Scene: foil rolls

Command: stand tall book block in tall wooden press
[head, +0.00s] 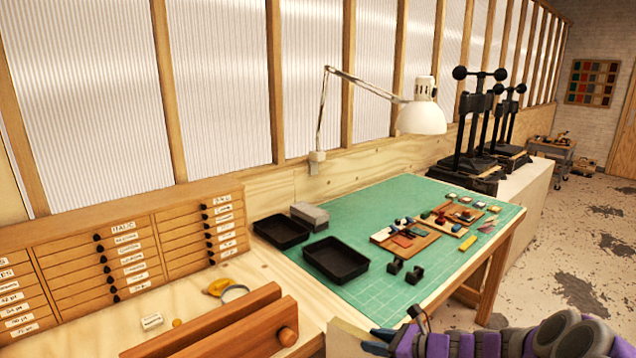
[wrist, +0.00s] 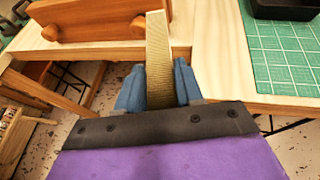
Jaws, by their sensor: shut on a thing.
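My gripper (wrist: 158,85) is shut on the tan book block (wrist: 158,50), with one blue finger on each side of it. The block points away from the wrist, and its far end is close to the wooden press in the picture; I cannot tell whether they touch. In the head view my gripper (head: 383,339) is at the bottom edge, with the pale block (head: 346,341) partly cut off. The reddish-brown wooden press (head: 215,327) has two long boards and a round knob, and stands at the bench's front. It also shows in the wrist view (wrist: 100,28).
The bench (head: 125,322) holds a drawer cabinet (head: 125,250), a small labelled box and a yellow item. To the right, a green cutting mat (head: 345,218) carries black trays (head: 336,260), boards and small blocks under a lamp. Black iron presses (head: 475,150) stand farther back.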

